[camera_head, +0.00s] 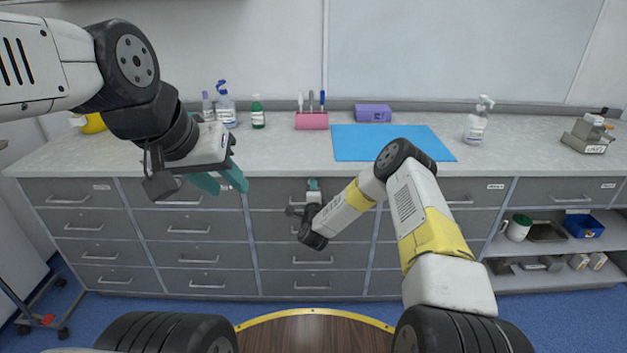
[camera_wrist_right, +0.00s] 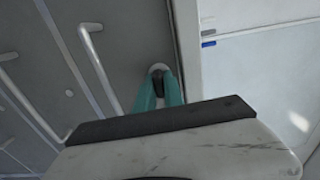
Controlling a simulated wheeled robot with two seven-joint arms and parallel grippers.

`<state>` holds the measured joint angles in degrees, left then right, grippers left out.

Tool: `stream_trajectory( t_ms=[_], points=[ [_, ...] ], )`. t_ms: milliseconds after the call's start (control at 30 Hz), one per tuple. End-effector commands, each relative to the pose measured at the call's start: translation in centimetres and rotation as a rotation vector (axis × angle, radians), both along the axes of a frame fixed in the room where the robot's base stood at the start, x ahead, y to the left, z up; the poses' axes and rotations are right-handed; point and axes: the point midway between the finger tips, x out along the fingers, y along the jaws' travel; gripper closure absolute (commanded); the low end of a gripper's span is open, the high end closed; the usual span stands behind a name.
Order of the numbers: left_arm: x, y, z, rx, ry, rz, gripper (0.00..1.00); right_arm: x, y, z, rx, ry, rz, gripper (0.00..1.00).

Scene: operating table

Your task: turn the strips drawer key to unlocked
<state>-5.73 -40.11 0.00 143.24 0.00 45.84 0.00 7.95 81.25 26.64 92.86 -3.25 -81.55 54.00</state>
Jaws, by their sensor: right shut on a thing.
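The drawer key (camera_wrist_right: 155,83) is a small dark piece at a pale round lock on a grey drawer front, seen in the right wrist view. My right gripper (camera_wrist_right: 158,92) has its teal fingertips closed around the key. In the head view my right gripper (camera_head: 313,184) is at the upper drawer in the middle column, and the key is hidden there. Which way the key is turned is hard to tell. My left gripper (camera_head: 222,180) hangs in front of the counter edge with its teal fingers apart and empty.
Grey drawers (camera_head: 190,230) with bar handles fill the cabinet front. The counter (camera_head: 290,145) above holds bottles, a pink holder (camera_head: 311,121), a purple box (camera_head: 373,113), a blue mat (camera_head: 390,143) and a spray bottle (camera_head: 477,122). An open shelf (camera_head: 550,245) is at the right.

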Motion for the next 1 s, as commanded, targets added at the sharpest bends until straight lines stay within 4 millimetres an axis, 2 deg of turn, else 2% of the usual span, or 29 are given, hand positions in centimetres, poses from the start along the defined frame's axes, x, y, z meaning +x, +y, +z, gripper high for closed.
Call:
stream_trajectory(
  t_ms=[567, 600, 700, 1000],
  points=[
    [0.00, 0.00, 0.00, 0.000, 0.000, 0.000, 0.64, -0.06, 0.08, -0.14, 0.034, 0.003, 0.002, 1.00],
    [0.00, 0.00, 0.00, 0.000, 0.000, 0.000, 0.64, -0.06, 0.08, -0.14, 0.034, 0.003, 0.002, 0.83],
    [0.00, 0.00, 0.00, 0.000, 0.000, 0.000, 0.64, -0.05, 0.07, -0.12, 0.033, 0.003, 0.002, 0.65],
    [0.00, 0.00, 0.00, 0.000, 0.000, 0.000, 0.64, -0.08, 0.03, -0.06, 0.032, 0.001, 0.001, 0.65]
  ],
)
